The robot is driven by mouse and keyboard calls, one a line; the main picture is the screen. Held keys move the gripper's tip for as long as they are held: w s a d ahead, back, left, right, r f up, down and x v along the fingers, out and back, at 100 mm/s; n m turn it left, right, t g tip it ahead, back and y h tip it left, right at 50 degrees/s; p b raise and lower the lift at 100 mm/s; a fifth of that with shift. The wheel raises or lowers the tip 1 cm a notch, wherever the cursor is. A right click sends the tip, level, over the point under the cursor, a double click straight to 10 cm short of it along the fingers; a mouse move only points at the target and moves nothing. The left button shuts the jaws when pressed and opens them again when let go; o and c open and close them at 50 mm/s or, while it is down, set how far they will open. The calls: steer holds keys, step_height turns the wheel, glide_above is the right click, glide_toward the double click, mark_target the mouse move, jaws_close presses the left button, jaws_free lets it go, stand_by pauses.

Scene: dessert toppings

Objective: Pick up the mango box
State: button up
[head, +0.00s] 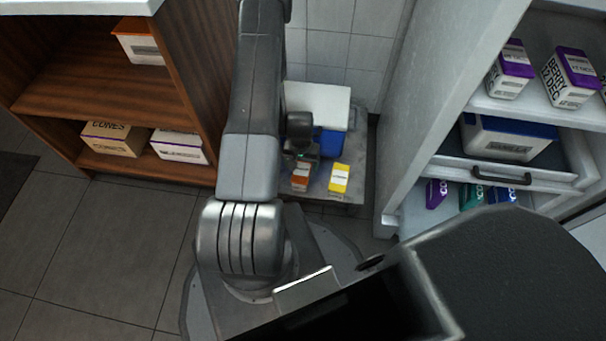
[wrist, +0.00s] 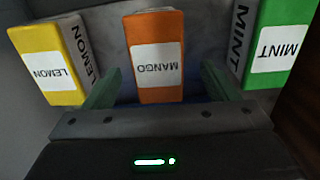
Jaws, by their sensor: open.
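The mango box (wrist: 156,52) is orange with a white label and stands in the middle of the wrist view. It also shows in the head view (head: 300,178), partly covered by my arm, on a low grey surface (head: 346,197). My gripper (wrist: 161,70) is open and empty, with one finger on each side of the mango box and a gap on both sides. In the head view my gripper (head: 301,158) is right at the box, partly hidden behind the arm.
A yellow lemon box (wrist: 52,62) and a green mint box (wrist: 277,48) flank the mango box, each close to a finger. A blue container (head: 328,143) and a white box (head: 318,106) stand behind. A wooden shelf (head: 90,95) is left, a white cabinet (head: 450,100) right.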

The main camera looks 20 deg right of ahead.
mark_target(302, 169)
steer(key=f+b, duration=0.2)
steer(key=f, duration=0.3)
steer(key=shift+s+f, duration=0.1)
steer(key=shift+s, duration=0.1)
steer(key=shift+c, duration=0.2)
steer(key=c, duration=1.2)
steer(key=shift+r, duration=0.2)
steer(key=shift+c, duration=0.2)
